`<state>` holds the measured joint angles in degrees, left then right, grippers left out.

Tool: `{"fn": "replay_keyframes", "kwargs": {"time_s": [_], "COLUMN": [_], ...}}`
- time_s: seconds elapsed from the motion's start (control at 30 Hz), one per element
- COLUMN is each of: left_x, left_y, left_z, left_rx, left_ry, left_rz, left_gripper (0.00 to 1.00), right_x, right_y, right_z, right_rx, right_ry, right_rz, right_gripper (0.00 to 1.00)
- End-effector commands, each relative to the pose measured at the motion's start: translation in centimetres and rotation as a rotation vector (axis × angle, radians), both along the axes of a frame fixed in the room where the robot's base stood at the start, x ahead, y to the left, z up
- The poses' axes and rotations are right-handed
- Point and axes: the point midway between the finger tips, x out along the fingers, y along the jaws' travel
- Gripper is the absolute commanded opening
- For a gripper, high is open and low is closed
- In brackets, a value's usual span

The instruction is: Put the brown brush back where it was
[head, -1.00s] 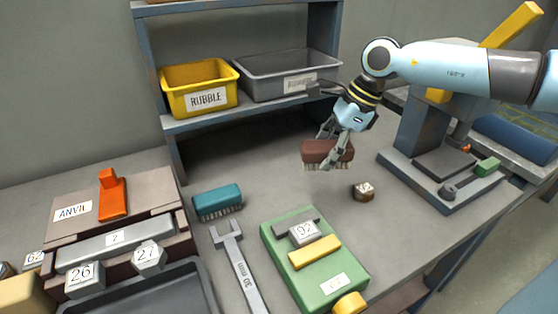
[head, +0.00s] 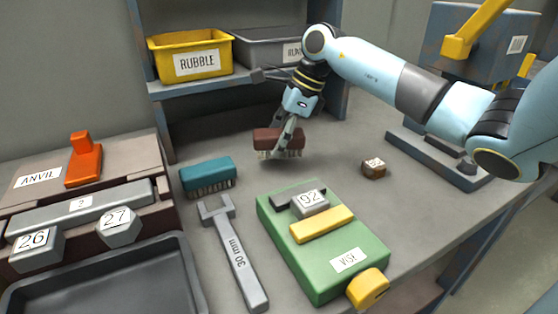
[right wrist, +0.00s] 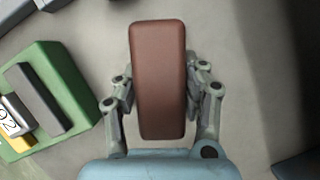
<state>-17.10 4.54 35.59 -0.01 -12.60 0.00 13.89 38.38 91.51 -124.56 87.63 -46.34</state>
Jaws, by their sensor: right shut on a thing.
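The brown brush (head: 270,138) is in my right gripper (head: 285,138), near the back of the bench, bristles down. In the right wrist view the brush (right wrist: 158,75) lies lengthwise between the two fingers of my right gripper (right wrist: 160,105), which close on its long sides. Its bristles are at or just above the bench top; I cannot tell whether they touch it. My left gripper is not in view.
A shelf behind holds a yellow RUBBLE bin (head: 190,58) and a grey bin (head: 262,48). A 30 mm wrench (head: 235,255) lies left of the vise. A small brown numbered block (head: 374,169) is at right. Bench around the brush is clear.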

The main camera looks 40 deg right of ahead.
Motion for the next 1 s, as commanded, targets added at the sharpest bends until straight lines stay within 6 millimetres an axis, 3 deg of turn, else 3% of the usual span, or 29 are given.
{"fn": "replay_keyframes", "kwargs": {"time_s": [0.2,0.57,0.6,0.7,0.8,1.0], "left_x": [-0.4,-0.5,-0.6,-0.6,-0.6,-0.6], "left_y": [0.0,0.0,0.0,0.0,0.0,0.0], "left_z": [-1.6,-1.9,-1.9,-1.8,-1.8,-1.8], "left_rx": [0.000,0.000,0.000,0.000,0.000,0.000], "left_ry": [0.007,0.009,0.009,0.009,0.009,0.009], "left_rz": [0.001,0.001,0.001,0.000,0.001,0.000], "left_gripper": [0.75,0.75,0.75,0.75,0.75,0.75], "right_x": [-0.1,-0.1,-0.1,-0.1,-0.1,-0.1], "right_y": [0.0,0.0,0.0,0.0,0.0,0.0], "right_z": [-3.5,-3.7,-3.7,-3.6,-3.6,-3.6], "right_rx": [0.001,0.001,0.000,0.001,0.001,0.001], "right_ry": [0.002,0.001,0.001,0.001,0.001,0.001], "right_rz": [0.000,0.000,0.000,0.000,0.000,0.000], "right_gripper": [0.13,0.13,0.44,0.57,0.66,0.66]}}
